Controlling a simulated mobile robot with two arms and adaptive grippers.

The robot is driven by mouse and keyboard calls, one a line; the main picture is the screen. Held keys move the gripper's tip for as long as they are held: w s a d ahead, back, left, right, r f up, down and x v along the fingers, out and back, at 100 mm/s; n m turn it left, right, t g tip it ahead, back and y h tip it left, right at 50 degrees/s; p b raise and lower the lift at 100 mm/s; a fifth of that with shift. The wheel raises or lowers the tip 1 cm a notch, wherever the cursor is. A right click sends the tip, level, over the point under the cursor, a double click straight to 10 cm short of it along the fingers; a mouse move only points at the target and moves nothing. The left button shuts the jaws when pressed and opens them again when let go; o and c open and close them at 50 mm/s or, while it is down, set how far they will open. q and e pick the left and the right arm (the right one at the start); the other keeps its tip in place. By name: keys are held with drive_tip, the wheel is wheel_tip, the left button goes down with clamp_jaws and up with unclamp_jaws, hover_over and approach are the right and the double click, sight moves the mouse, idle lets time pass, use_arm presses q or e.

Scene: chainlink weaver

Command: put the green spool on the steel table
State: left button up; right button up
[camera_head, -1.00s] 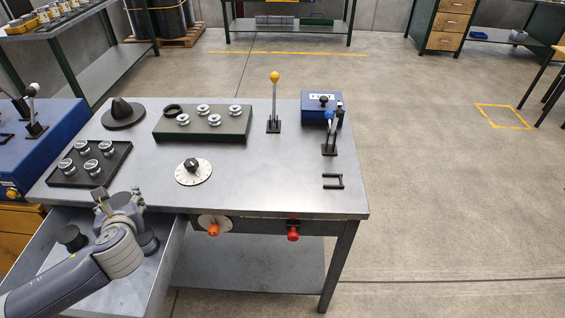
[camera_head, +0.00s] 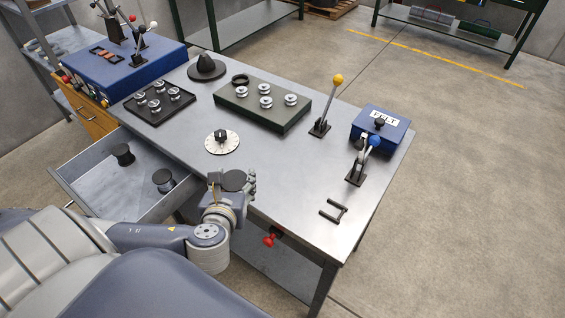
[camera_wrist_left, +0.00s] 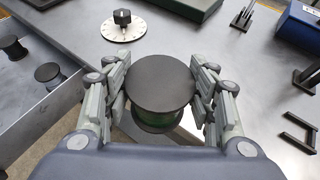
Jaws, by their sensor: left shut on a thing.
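My left gripper (camera_head: 232,184) is shut on a spool (camera_head: 233,179). In the left wrist view the spool (camera_wrist_left: 160,82) has a black round top and a green band low between its flanges. It stands upright between both fingers (camera_wrist_left: 160,92). In the head view the gripper and spool appear at the near edge of the steel table (camera_head: 290,180), right of the open drawer; the exact height above the top cannot be told. My right gripper is not in view.
Two dark spools (camera_head: 123,154) (camera_head: 163,180) stand in the open drawer (camera_head: 75,190). On the table are a white dial (camera_head: 222,143), a green block with bobbins (camera_head: 258,118), a yellow-knobbed lever (camera_head: 325,105), a blue box (camera_head: 380,130) and a black bracket (camera_head: 334,210). The table's middle is clear.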

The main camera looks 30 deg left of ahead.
use_arm(q)
drive_tip(key=w, duration=0.4)
drive_tip(key=w+p, duration=0.1)
drive_tip(key=w, duration=0.3)
drive_tip(key=w+d+p, duration=0.1)
drive_tip(key=w, duration=0.3)
drive_tip(key=shift+w+f, duration=0.2)
drive_tip(key=shift+f, duration=0.2)
drive_tip(key=shift+w+f+p, duration=0.1)
drive_tip(key=shift+w+p, duration=0.25)
drive_tip(key=shift+w, duration=0.2)
drive_tip(key=f, duration=0.2)
drive_tip(key=shift+w+f+p, duration=0.3)
drive_tip(key=shift+f+p, duration=0.05)
drive_tip(key=shift+f, duration=0.5)
drive_tip(key=o, duration=1.4)
drive_tip(key=shift+f, duration=0.2)
drive_tip(key=shift+s, duration=0.1)
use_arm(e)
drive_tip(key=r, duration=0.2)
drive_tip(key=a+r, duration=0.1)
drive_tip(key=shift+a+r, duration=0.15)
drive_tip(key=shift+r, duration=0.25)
use_arm(q)
drive_tip(key=shift+r, duration=0.1)
